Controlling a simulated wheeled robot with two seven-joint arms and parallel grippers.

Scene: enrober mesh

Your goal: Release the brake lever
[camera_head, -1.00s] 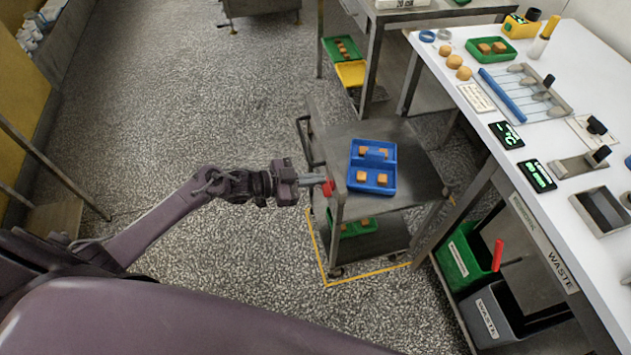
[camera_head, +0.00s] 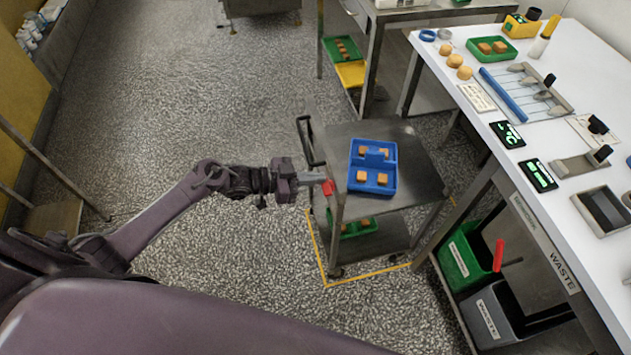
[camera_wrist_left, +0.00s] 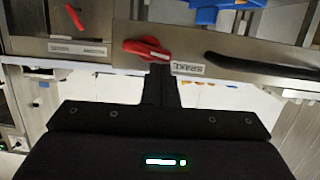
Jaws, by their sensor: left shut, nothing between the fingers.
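The red brake lever (camera_head: 328,187) is on the near left corner post of the steel trolley (camera_head: 417,160). In the left wrist view the red lever (camera_wrist_left: 148,49) lies roughly level on the trolley's edge, beside a small printed label (camera_wrist_left: 188,68). My left gripper (camera_head: 320,179) is shut with nothing held. Its tips are at the lever, and in the left wrist view the shut fingers (camera_wrist_left: 160,80) point at the lever's right part. I cannot tell whether they touch it. My right gripper is not in view.
A blue tray (camera_head: 372,189) with brown pieces sits on the trolley's top, and a green tray (camera_head: 352,229) is on its lower shelf. A yellow floor line (camera_head: 368,273) borders the trolley. The white workbench (camera_head: 540,165) with waste bins beneath stands to the right.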

